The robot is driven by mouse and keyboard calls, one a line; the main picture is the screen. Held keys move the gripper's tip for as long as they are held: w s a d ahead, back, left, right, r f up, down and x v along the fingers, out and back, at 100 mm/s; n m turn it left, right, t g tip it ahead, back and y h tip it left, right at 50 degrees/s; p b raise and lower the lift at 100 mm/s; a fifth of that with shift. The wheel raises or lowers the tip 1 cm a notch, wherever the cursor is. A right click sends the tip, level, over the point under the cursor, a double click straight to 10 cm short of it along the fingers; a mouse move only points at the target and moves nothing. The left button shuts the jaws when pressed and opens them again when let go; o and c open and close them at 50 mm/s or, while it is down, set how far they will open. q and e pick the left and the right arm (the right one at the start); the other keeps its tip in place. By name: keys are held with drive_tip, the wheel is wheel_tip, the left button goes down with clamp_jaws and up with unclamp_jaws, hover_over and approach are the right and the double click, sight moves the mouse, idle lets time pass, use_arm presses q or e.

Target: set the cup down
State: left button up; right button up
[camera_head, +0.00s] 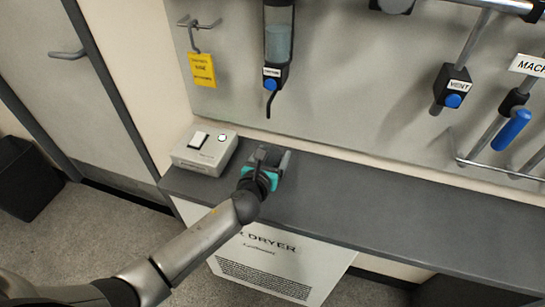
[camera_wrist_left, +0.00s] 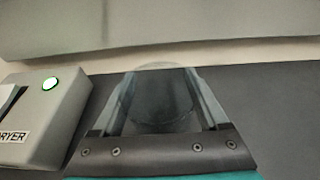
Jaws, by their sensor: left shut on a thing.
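My left gripper (camera_head: 272,157) is low over the dark grey counter (camera_head: 385,203), just right of the white box. Its fingers are shut on a clear, see-through cup (camera_wrist_left: 160,98), which shows faintly between them in the left wrist view, with its rounded rim at the far end. The gripper's fingers (camera_wrist_left: 160,100) lie along both sides of the cup. In the head view the cup is hard to make out, mostly hidden by the gripper. I cannot tell whether its base touches the counter. My right gripper is not in view.
A white box (camera_head: 205,150) with a switch and a lit button stands close left of the gripper. A dispenser (camera_head: 278,45) hangs on the wall above. A pipe with a valve labelled VENT (camera_head: 455,85) is at the right. The counter right of the gripper is clear.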

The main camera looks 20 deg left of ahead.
use_arm(q)
drive_tip(key=shift+f, duration=0.1)
drive_tip(key=o, duration=1.4)
drive_tip(key=shift+r, duration=0.25)
drive_tip(key=p+v, duration=0.2)
drive_tip(key=v, duration=1)
